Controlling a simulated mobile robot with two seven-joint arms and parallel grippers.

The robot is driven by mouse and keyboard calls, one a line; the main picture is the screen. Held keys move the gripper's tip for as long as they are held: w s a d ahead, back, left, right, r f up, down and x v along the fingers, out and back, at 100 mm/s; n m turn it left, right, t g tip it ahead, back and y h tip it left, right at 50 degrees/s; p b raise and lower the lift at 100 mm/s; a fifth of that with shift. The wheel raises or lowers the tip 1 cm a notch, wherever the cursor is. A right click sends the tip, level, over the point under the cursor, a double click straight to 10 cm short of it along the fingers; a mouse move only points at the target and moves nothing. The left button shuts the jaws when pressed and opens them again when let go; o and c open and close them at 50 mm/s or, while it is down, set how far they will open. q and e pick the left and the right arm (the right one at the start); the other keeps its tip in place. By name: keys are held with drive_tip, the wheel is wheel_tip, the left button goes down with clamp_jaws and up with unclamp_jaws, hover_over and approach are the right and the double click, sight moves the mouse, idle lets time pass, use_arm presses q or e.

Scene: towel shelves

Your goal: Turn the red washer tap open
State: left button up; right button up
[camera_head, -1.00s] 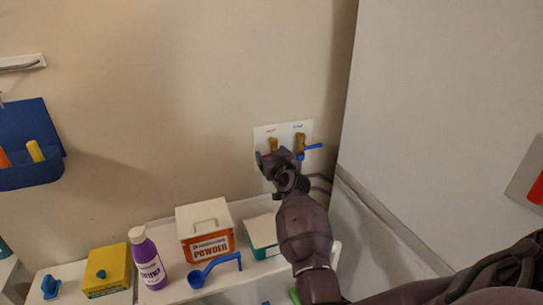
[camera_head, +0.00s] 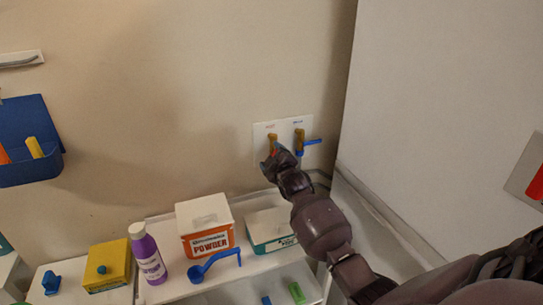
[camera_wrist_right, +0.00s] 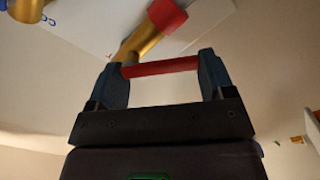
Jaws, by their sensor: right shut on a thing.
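The red washer tap (camera_head: 272,141) is a brass tap on a white wall plate, left of the blue-handled tap (camera_head: 299,136). My right gripper (camera_wrist_right: 162,71) reaches up to it from below. In the right wrist view, its two fingers stand at either end of the tap's red lever (camera_wrist_right: 158,68), which spans between them. The brass body and red cap of the tap show just above the fingers in that view. In the head view, the gripper hides most of the red lever. My left gripper is not in view.
A large pale panel (camera_head: 440,110) rises on the right.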

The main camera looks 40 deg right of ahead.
drive_tip(key=shift+s+d+f+n, duration=0.15)
drive_tip(key=shift+d+n, duration=0.1)
drive_tip(key=shift+n, duration=0.95)
drive_tip(key=shift+w+d+f+n, duration=0.1)
drive_tip(key=shift+d+f+n, duration=0.1)
drive_tip(key=shift+n, duration=1)
drive_tip(key=shift+s+d+f+n, duration=0.15)
drive_tip(key=shift+d+n, duration=0.1)
drive_tip(key=shift+n, duration=0.95)
drive_tip(key=o, duration=0.9)
drive_tip(key=shift+w, duration=0.1)
drive_tip(key=b+v, duration=0.1)
drive_tip(key=v, duration=1)
drive_tip(key=shift+d+f, duration=0.1)
drive_tip(key=shift+d, duration=0.05)
